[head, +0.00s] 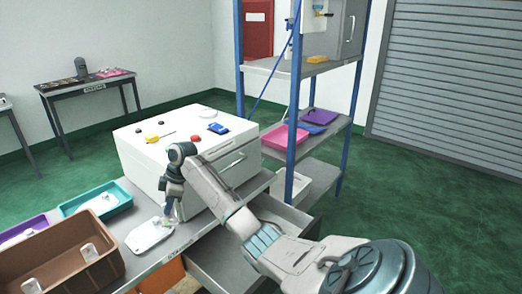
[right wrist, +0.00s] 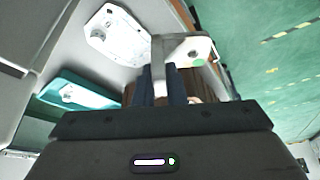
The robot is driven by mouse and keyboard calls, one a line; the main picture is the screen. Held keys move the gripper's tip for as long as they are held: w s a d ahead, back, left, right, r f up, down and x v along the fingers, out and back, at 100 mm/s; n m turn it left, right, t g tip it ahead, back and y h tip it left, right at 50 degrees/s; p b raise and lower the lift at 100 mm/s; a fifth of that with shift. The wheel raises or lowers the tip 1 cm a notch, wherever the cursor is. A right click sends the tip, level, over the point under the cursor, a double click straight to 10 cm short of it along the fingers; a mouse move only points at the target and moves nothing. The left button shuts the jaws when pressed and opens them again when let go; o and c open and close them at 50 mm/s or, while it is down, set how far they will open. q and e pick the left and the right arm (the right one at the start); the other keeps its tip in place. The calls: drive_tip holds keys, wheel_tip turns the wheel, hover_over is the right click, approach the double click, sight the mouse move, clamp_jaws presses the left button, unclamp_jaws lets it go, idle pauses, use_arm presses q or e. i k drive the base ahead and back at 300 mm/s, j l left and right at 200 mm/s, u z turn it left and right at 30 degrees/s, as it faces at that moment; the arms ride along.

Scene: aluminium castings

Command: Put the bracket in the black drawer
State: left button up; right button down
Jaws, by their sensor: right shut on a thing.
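My right gripper (head: 170,213) hangs low over the front of the grey table, its arm coming in from the lower right. In the right wrist view its fingers (right wrist: 165,88) are shut on a pale metal bracket (right wrist: 198,50) with a green spot, which juts out past the fingertips. In the head view the bracket is mostly hidden by the gripper. A dark grey drawer (head: 283,212) under the table stands pulled open, to the right of the gripper; the arm covers part of it. My left gripper is not in view.
A white plate-like casting (head: 150,236) lies beside the gripper. A brown crate (head: 45,258) and a teal tray (head: 84,207) with castings stand to the left. A large white box (head: 140,160) stands behind the gripper. A blue-posted shelf (head: 291,130) rises at the right.

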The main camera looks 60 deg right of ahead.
sight(239, 265)
drive_tip(key=i+l+z, duration=0.2)
drive_tip(key=z, duration=0.15)
drive_tip(key=i+l+z, duration=0.1)
drive_tip(key=z, duration=0.25)
drive_tip(key=i, duration=0.1)
